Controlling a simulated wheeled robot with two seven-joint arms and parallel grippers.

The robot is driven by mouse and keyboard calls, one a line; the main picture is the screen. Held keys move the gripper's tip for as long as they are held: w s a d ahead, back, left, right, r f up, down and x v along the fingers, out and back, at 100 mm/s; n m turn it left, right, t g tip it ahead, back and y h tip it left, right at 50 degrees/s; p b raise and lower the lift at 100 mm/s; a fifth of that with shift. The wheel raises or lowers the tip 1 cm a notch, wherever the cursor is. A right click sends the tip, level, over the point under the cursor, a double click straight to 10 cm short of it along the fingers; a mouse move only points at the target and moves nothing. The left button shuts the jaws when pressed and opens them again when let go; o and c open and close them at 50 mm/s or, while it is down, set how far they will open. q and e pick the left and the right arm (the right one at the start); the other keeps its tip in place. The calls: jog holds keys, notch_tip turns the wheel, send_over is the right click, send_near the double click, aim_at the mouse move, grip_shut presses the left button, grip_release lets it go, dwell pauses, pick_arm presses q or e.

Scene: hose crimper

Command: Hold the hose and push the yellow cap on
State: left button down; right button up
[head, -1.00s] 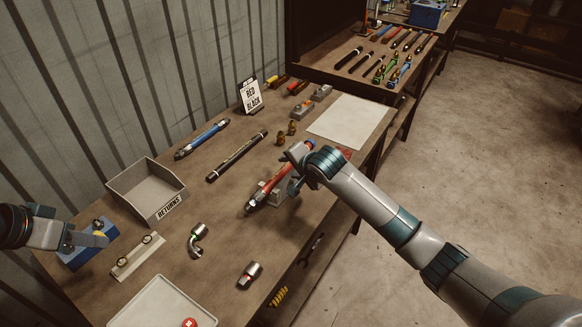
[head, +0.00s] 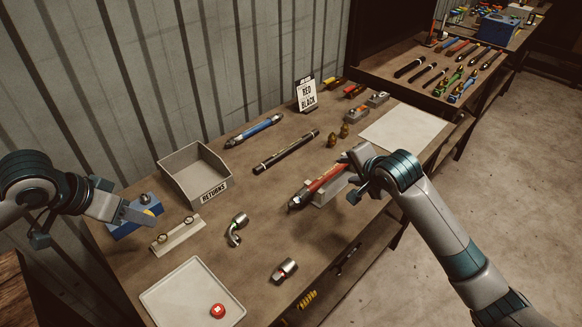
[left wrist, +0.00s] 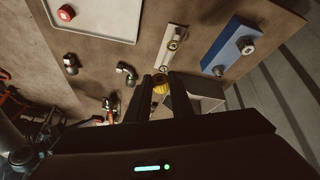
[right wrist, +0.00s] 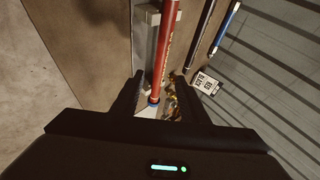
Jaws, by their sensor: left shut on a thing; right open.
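The yellow cap (left wrist: 160,86) shows between the fingertips of my left gripper (left wrist: 161,82), which is shut on it. The red hose (head: 322,181) lies along a grey holder (head: 331,192) near the bench's front edge. My right gripper (head: 357,175) is open at the hose's far end.
A grey returns bin (head: 213,193), a rail with two rings (head: 177,235), metal fittings (head: 236,229) and a white tray (head: 170,295) with a red cap (head: 217,311) stand near my left gripper. Black (head: 286,151) and blue (head: 254,130) hoses lie behind. A sign (head: 306,96) stands further back.

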jog(key=v, duration=0.4)
jog(key=shift+s+r+b, duration=0.15)
jog(key=shift+b, duration=0.2)
jog(key=n+g, duration=0.2)
jog(key=g, duration=0.2)
send_over(305, 189)
jog(key=d, duration=0.1)
jog(key=shift+w+f, duration=0.3)
jog(key=shift+f, duration=0.15)
jog(key=shift+a+n+h, duration=0.25)
jog(key=shift+n+h, duration=0.05)
jog(key=shift+h, duration=0.1)
jog(key=shift+w+a+r+g+h, duration=0.2)
jog(key=shift+g+h, duration=0.1)
jog(key=shift+g, duration=0.2)
jog(key=shift+w+d+r+h, duration=0.1)
jog(key=shift+w+r+h, duration=0.15)
jog(key=shift+r+h, duration=0.25)
jog(key=d+r+h, duration=0.1)
jog(key=w+d+r+g+h, duration=0.1)
jog(key=d+r+h, duration=0.1)
jog(key=shift+w+r, duration=0.1)
jog(key=shift+w, duration=0.25)
